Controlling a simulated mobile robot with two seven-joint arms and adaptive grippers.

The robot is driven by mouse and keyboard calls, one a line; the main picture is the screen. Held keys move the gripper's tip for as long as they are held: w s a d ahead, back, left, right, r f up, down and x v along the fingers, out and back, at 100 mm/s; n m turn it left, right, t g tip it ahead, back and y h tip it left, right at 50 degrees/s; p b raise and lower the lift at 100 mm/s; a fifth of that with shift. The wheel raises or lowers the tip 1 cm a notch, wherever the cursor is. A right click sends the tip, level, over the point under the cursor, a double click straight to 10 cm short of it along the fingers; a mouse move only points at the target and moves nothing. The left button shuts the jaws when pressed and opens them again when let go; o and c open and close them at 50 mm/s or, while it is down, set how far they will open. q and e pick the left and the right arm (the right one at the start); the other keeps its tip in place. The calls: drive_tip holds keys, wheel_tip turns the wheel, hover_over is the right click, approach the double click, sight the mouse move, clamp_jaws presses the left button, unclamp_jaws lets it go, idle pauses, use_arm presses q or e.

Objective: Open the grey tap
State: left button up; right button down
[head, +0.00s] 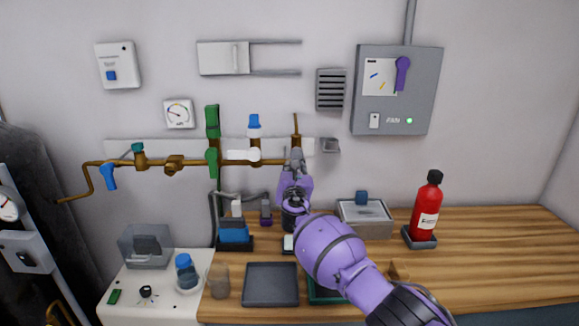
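A brown pipe (225,161) runs along the wall with several taps on it. A small grey part at the pipe's right end (296,153) looks like the grey tap, but it blends with my fingers and its handle's angle is unclear. My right gripper (295,165), on the purple arm from the lower right, points up at this pipe end and overlaps it. Whether its fingers are open, shut or touching the tap cannot be made out. My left gripper is not in view.
Left along the pipe are a white tap (243,155), a green tap (212,155) and a blue tap (108,176). A grey box (365,217) and a red extinguisher (427,208) stand on the wooden counter (500,250), whose right part is clear. A dark tray (270,284) lies in front.

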drive_tip(key=shift+d+f+n+p, duration=0.1)
drive_tip(key=shift+d+n+p, duration=0.45)
drive_tip(key=shift+n, duration=0.75)
drive_tip(key=shift+d+f, duration=0.1)
drive_tip(key=c, duration=1.6)
unclamp_jaws()
drive_tip(key=shift+s, duration=0.15)
drive_tip(key=s, duration=1.1)
drive_tip(key=shift+s, duration=0.4)
